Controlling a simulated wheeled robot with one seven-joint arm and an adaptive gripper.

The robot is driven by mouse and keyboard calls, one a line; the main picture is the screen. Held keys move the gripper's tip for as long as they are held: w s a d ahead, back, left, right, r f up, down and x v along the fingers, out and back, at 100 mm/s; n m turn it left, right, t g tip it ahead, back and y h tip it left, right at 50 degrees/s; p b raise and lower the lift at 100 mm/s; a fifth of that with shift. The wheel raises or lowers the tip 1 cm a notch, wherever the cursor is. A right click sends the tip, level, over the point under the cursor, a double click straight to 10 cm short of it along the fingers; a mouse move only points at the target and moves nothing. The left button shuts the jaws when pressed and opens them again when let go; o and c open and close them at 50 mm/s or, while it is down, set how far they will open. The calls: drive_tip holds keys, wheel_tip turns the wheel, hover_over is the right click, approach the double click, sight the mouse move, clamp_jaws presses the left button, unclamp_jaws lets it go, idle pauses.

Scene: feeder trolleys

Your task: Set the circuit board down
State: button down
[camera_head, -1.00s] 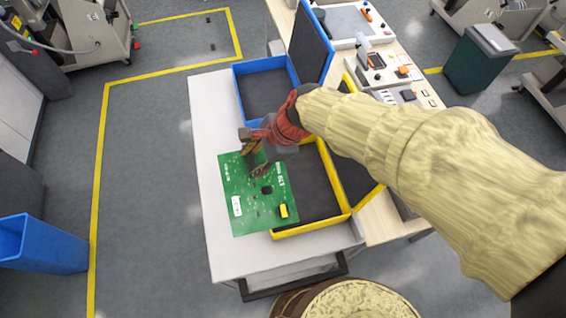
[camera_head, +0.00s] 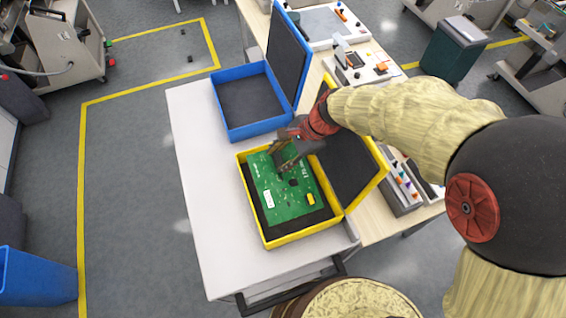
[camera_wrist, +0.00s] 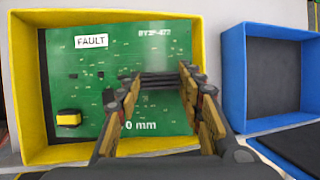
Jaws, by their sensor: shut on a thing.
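The green circuit board (camera_head: 283,188) is over or inside the yellow box (camera_head: 265,242), within its walls in the head view. I cannot tell if it touches the box floor. In the wrist view the board (camera_wrist: 95,75) shows a white FAULT label and a yellow part, and the yellow box (camera_wrist: 22,80) surrounds it.
An open, empty blue box (camera_head: 232,132) with dark lining stands behind the yellow box; its raised lid (camera_head: 288,55) leans right. Both are on a white trolley top (camera_head: 200,190), clear at left. A wooden bench (camera_head: 380,225) with tools lies right.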

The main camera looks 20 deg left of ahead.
sight(284, 162)
drive_tip(key=shift+w+d+f, duration=0.2)
drive_tip(key=shift+w+f, duration=0.05)
drive_tip(key=shift+f, duration=0.2)
drive_tip(key=shift+w+f+b, duration=0.1)
drive_tip(key=shift+f+b, duration=0.2)
drive_tip(key=shift+f, duration=1.25)
drive_tip(key=shift+f, duration=0.15)
drive_tip(key=c, duration=1.2)
unclamp_jaws()
drive_tip(key=shift+o, duration=0.2)
drive_tip(key=shift+d+r, duration=0.2)
drive_tip(key=shift+r, duration=0.25)
drive_tip(key=p+v, duration=0.1)
drive_tip(key=v, duration=0.6)
drive_tip(key=shift+f, duration=0.1)
